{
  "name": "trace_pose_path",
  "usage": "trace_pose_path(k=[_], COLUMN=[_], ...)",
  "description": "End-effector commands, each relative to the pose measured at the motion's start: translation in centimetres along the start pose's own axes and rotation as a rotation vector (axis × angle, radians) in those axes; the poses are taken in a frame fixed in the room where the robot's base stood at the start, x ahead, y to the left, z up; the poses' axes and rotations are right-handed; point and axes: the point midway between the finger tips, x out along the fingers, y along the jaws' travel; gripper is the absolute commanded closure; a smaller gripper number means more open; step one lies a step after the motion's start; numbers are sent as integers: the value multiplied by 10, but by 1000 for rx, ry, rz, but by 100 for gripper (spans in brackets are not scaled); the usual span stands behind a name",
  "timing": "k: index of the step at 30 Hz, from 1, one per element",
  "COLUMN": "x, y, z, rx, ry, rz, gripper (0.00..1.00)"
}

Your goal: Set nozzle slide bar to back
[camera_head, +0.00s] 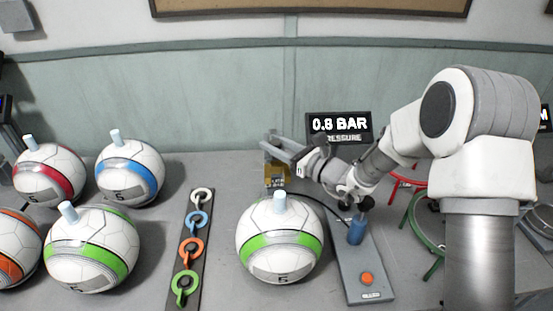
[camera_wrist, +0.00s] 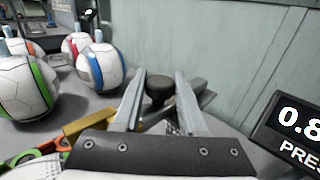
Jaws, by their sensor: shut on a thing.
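My gripper (camera_head: 272,147) reaches left over the back of the table, above a small yellow-brown labelled block (camera_head: 277,178). In the wrist view its two fingers (camera_wrist: 160,76) stand on either side of a dark round knob (camera_wrist: 160,90) and are shut on it. A grey bar (camera_wrist: 198,88) shows behind the right finger, and a yellow bar (camera_wrist: 90,127) lies to the left of the gripper. Which of these belongs to the nozzle slide bar I cannot tell for sure. The knob is hidden by the fingers in the head view.
A green-banded ball (camera_head: 280,245) with a pale plug stands in front of the block. A grey panel (camera_head: 363,270) with a blue cylinder (camera_head: 356,230) and an orange button is to its right. A "0.8 BAR" display (camera_head: 338,127) stands behind. Several balls are at left, beside a ring rack (camera_head: 189,250).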

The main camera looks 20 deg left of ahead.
Motion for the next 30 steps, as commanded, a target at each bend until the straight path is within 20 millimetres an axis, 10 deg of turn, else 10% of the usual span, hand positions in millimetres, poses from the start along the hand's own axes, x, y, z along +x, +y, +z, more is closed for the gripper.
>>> trace_pose_path(k=[15,16,21,30], x=[15,15,15,13], y=[-16,-17,-16,-15], z=[1,1,1,0], rx=[-1,-1,-1,0], ry=[-1,-1,-1,0], rz=[-5,-5,-4,-2], gripper=[100,57,29,29])
